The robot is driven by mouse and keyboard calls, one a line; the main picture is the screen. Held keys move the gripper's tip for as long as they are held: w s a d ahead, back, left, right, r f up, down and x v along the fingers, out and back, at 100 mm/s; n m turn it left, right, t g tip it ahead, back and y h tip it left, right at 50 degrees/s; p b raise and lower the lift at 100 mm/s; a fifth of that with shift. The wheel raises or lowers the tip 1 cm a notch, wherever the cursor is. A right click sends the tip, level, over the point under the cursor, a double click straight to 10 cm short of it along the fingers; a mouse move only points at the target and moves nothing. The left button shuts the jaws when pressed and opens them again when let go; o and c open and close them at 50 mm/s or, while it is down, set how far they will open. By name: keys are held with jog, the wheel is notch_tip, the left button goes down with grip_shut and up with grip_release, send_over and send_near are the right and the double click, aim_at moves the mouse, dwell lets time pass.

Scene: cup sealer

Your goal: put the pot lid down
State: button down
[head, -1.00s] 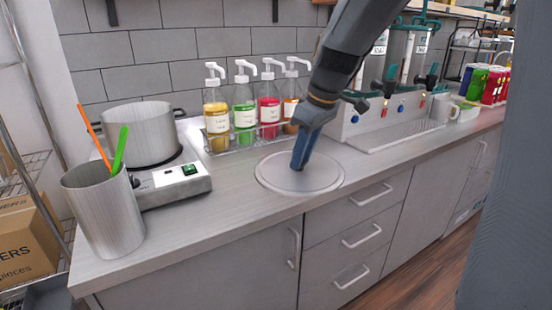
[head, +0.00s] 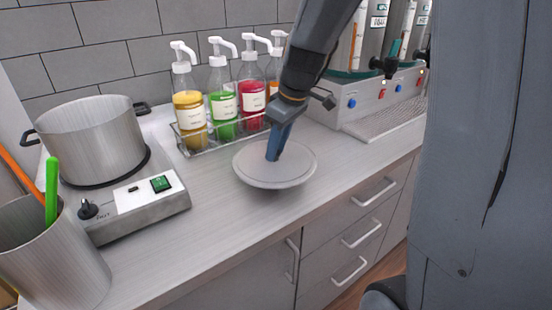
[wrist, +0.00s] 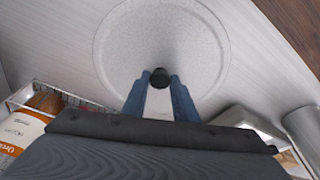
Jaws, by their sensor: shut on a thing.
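The pot lid (head: 256,172) is a round, flat grey disc with a raised rim, level over the counter beside the bottle rack. A shadow shows under its near edge; I cannot tell whether it touches the counter or hangs slightly above it. My gripper (head: 274,152) points down at its middle and is shut on its knob. In the wrist view the black knob (wrist: 160,76) sits between the blue fingertips of my gripper (wrist: 160,82), with the pot lid (wrist: 160,25) spread out behind.
An uncovered pot (head: 95,140) stands on a hot plate (head: 140,205) at left. A metal container (head: 55,260) with utensils stands in front. Pump bottles (head: 222,105) stand in a wire rack behind the lid. A dispenser's drip tray (head: 385,122) is at right. Counter left of the lid is clear.

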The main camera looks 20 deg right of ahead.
aim_at(279, 153)
jog(key=shift+f+p, duration=0.35)
jog(key=shift+f, duration=1.7)
jog(key=c, duration=1.4)
grip_release()
jog(key=shift+f, duration=0.1)
jog(key=b+v, duration=0.2)
jog(key=v, duration=1)
jog(key=shift+s, duration=0.1)
